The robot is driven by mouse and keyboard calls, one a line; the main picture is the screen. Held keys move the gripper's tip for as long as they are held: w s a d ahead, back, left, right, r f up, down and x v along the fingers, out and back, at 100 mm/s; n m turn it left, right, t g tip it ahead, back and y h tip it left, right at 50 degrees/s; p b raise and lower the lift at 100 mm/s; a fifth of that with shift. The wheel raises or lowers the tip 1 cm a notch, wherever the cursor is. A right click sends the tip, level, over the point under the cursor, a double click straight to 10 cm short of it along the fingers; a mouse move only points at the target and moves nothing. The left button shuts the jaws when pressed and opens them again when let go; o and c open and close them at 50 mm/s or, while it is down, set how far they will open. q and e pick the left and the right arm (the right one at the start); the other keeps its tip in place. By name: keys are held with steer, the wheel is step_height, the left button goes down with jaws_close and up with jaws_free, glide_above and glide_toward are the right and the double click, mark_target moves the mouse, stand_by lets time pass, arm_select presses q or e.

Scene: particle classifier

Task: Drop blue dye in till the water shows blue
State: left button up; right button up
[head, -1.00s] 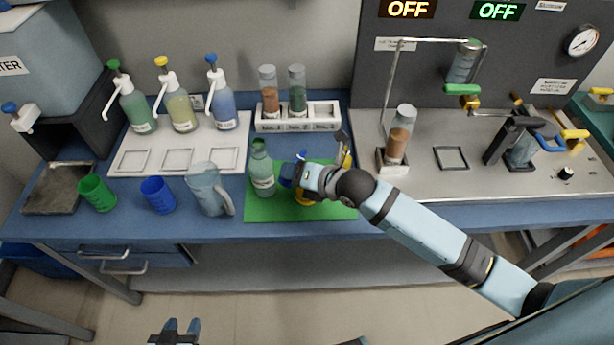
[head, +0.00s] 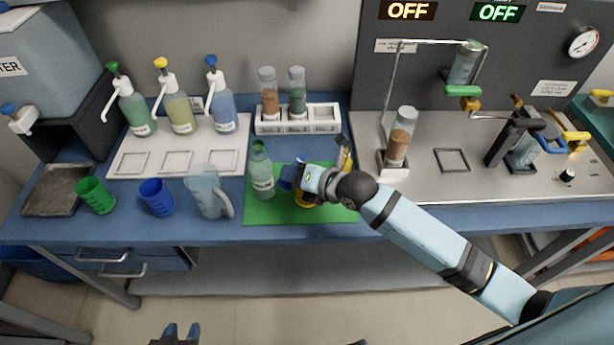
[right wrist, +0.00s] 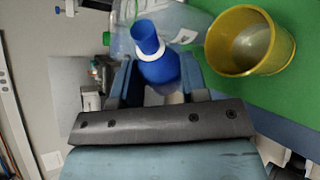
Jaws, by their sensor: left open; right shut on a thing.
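My right gripper (head: 294,180) is shut on a small blue dropper bottle (right wrist: 162,62) with a white collar, held above the green mat (head: 262,213). A yellow cup (right wrist: 214,42) stands on the mat close beside the bottle; greyish, clear-looking liquid shows inside, with no blue visible. In the head view the cup (head: 304,201) is mostly hidden under the gripper. My left gripper (head: 182,331) is open and empty at the bottom edge, away from the table.
A green-capped bottle (head: 262,175) stands on the mat left of the cup. A clear jug (head: 206,190), blue cup (head: 157,197) and green cup (head: 96,196) stand further left. Pump bottles (head: 222,108) and a vial rack (head: 324,117) stand behind. A vial apparatus (head: 397,142) is at right.

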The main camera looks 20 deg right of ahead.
steer(key=shift+s+a+f+m+y+b, duration=0.15)
steer(key=shift+f+m+y+b, duration=0.25)
steer(key=shift+b, duration=0.4)
steer(key=shift+w+a+f+m+y+b, duration=0.1)
steer(key=shift+f+m+y+b, duration=0.2)
steer(key=shift+m+b, duration=0.35)
stand_by(2.5)
steer(key=shift+s+r+m+y, duration=0.1)
steer(key=shift+r+m+y, duration=0.3)
steer(key=shift+r+m, duration=0.05)
stand_by(2.0)
steer(key=shift+f+m+y+b, duration=0.2)
steer(key=shift+m+y+b, duration=0.1)
steer(key=shift+b, duration=0.6)
stand_by(0.6)
